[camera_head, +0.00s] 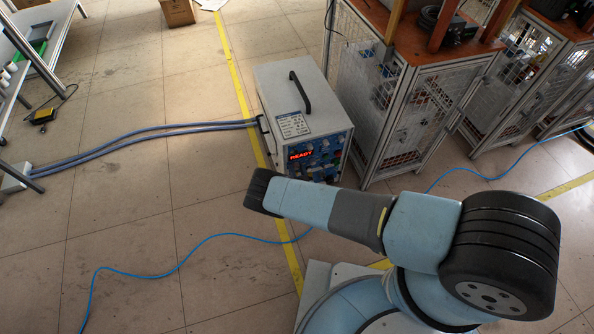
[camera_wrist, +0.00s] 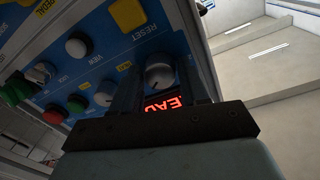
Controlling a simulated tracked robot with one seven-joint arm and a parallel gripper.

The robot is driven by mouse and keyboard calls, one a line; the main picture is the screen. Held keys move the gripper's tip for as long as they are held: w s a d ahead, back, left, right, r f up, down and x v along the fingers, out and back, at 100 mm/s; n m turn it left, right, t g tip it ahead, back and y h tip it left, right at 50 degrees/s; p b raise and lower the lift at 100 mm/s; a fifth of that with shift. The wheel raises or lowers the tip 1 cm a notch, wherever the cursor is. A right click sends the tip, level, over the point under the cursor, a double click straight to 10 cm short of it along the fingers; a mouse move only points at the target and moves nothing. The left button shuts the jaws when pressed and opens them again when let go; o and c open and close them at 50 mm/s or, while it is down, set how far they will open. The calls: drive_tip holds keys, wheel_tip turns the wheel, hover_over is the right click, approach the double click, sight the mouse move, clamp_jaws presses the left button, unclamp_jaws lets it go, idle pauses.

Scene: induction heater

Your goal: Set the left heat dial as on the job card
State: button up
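The heater (camera_head: 300,105) is a grey box with a black top handle. Its blue front panel (camera_head: 325,155) carries a red lit READY display (camera_head: 301,155). A white printed card (camera_head: 293,125) lies on its top; its print is too small to read. In the wrist view, a silver dial (camera_wrist: 158,75) shows between the dark fingers of my gripper (camera_wrist: 160,78). The fingers look apart, one on each side of the dial, and I cannot tell whether they touch it. My gripper partly hides the display. I cannot tell the dial's label or setting.
A yellow button (camera_wrist: 128,14), white knobs (camera_wrist: 105,93) and a red button (camera_wrist: 53,116) sit close beside my gripper. A caged frame (camera_head: 400,100) stands right of the heater. Blue hoses (camera_head: 150,135) run left; a thin blue cable (camera_head: 190,258) crosses the floor.

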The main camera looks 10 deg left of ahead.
drive_tip(key=c, duration=0.6)
drive_tip(key=shift+c, duration=0.2)
drive_tip(key=shift+n, duration=1.5)
drive_tip(key=o, duration=1)
drive_tip(key=shift+o, duration=0.2)
